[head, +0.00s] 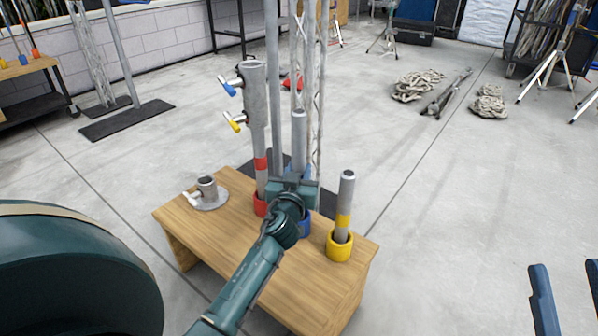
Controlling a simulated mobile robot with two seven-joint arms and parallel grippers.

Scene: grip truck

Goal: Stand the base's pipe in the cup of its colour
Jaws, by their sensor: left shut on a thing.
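My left gripper (292,190) is shut on a grey pipe (299,130), which it holds upright at the blue cup (305,224). My wrist hides the pipe's lower part, so I cannot tell whether its end is inside that cup. A pipe with a red band (261,163) stands in the red cup (260,205). A pipe with a yellow band (345,195) stands in the yellow cup (340,248). The metal base (208,194) sits at the table's left with its short socket empty. My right gripper (565,267) is open and empty at the lower right.
The wooden table (215,232) carries the cups and base. Clamps with blue and yellow handles (233,102) stick out left from the red-banded pipe's top. Tall metal poles (272,60) rise behind the table.

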